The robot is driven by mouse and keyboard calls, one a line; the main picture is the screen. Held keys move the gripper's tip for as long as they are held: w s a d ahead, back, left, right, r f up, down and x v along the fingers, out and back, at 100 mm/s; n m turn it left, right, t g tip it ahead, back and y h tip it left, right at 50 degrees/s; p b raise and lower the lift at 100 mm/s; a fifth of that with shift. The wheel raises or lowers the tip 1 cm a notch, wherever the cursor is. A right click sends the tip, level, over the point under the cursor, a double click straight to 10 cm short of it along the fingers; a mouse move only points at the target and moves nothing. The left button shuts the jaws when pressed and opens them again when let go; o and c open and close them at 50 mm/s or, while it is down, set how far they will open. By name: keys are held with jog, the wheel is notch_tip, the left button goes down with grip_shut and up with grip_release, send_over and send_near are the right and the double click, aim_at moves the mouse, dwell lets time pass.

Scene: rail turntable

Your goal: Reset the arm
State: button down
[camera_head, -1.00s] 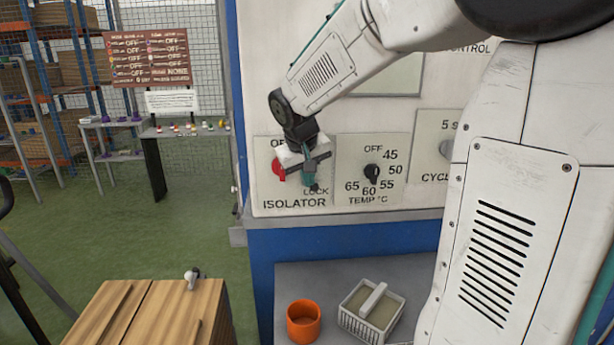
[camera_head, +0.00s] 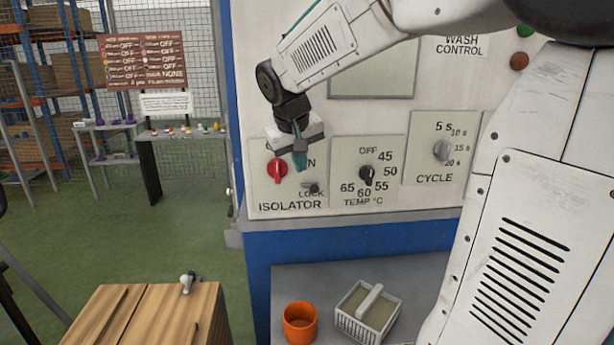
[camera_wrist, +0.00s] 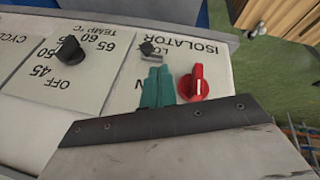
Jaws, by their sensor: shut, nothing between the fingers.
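My gripper (camera_head: 300,160) hangs in front of the isolator plate (camera_head: 258,190) of the wash control panel, its teal fingers together and empty. In the wrist view the closed fingers (camera_wrist: 157,88) show beside the red isolator knob (camera_wrist: 194,83). In the head view the red knob (camera_head: 277,170) is just left of the fingers. The small lock piece (camera_head: 311,188) is below and right of them, and also shows in the wrist view (camera_wrist: 148,49). I cannot tell whether the fingers touch the panel. My arm reaches in from the upper right.
To the right are the black temperature knob (camera_head: 367,174) and grey cycle knob (camera_head: 442,150). Below, a grey shelf (camera_head: 420,275) holds an orange cup (camera_head: 300,322) and a white basket (camera_head: 367,312). A wooden cabinet (camera_head: 150,315) stands lower left. Green floor is open at left.

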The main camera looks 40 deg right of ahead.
jog(key=v, duration=0.7)
jog(key=s+a+f+n+y, duration=0.1)
jog(key=s+a+f, duration=0.2)
jog(key=s, duration=0.5)
jog(key=s+a+f+g+y, duration=0.1)
jog(key=s+a+f, duration=0.3)
jog(key=s, duration=0.4)
jog(key=s+a+f+n+y, duration=0.1)
jog(key=s+a+f+y, duration=0.1)
jog(key=s+f, duration=0.4)
jog(key=s+a, duration=0.1)
jog(key=s, duration=0.2)
jog(key=shift+a+n+g, duration=0.3)
jog(key=shift+a, duration=0.1)
